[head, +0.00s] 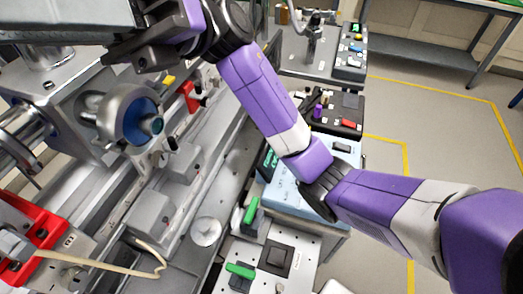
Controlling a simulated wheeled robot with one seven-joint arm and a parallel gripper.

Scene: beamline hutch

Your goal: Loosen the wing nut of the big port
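A round metal port with a blue inner face (146,118) is on the side of the metal chamber at the left; I take it to be the big port. Small metal fittings (165,148) sit at its lower right edge, but I cannot make out for sure which one is the wing nut. My gripper (116,56) is at the upper left, above the port and apart from it in the picture. It is dark and seen from above, and its fingertips are not clear. I see nothing held in it.
A red bracket (30,235) with a beige cable (120,262) is at the lower left. Metal rails run diagonally below the port. A perforated plate with green-handled parts (240,270) and a light blue box (290,197) lie under my arm. Open floor with yellow lines is at the right.

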